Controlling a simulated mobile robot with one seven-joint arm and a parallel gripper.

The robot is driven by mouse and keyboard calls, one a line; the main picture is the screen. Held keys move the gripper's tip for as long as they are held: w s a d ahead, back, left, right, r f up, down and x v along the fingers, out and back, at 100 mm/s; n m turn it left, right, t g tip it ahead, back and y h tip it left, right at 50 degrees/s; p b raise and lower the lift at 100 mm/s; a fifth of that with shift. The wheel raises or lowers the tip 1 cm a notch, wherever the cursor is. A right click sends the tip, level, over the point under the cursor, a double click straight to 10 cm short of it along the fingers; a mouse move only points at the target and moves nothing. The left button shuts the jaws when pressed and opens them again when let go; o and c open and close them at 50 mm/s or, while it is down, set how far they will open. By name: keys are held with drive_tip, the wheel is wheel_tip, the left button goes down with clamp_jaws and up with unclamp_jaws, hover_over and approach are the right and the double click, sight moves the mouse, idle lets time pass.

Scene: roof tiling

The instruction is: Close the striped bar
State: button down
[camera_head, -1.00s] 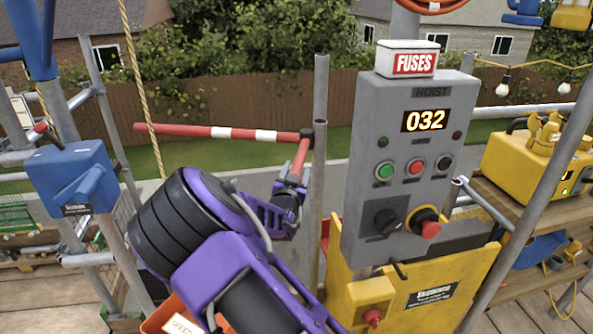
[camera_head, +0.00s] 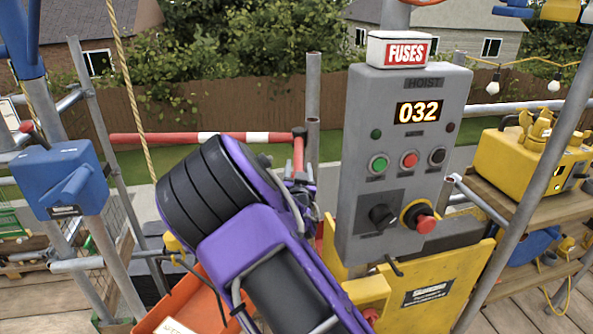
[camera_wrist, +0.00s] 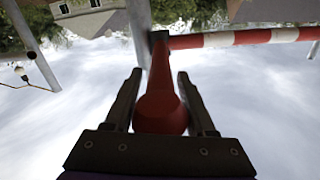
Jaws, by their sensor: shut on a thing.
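The striped bar (camera_head: 235,138) is red and white and runs nearly level from a grey pole (camera_head: 313,150) toward the scaffold posts on the left. I cannot tell whether its left end touches a post. Its red handle (camera_head: 298,155) hangs down from the bar's right end. In the wrist view the handle (camera_wrist: 160,105) stands between the two dark fingers of my gripper (camera_wrist: 160,72), and the striped bar (camera_wrist: 235,38) runs off to the right. My gripper (camera_head: 303,185) is shut on the handle. My arm hides part of the gripper in the head view.
A grey hoist panel (camera_head: 405,110) with a FUSES box (camera_head: 400,50) stands close right of my gripper, with a yellow plate (camera_head: 440,285) below. A blue box (camera_head: 60,178) on a post is at left. An orange container (camera_head: 185,300) lies below my arm.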

drive_tip(key=c, duration=0.5)
unclamp_jaws()
drive_tip(key=s, duration=1.7)
drive_tip(key=shift+s+d, duration=0.25)
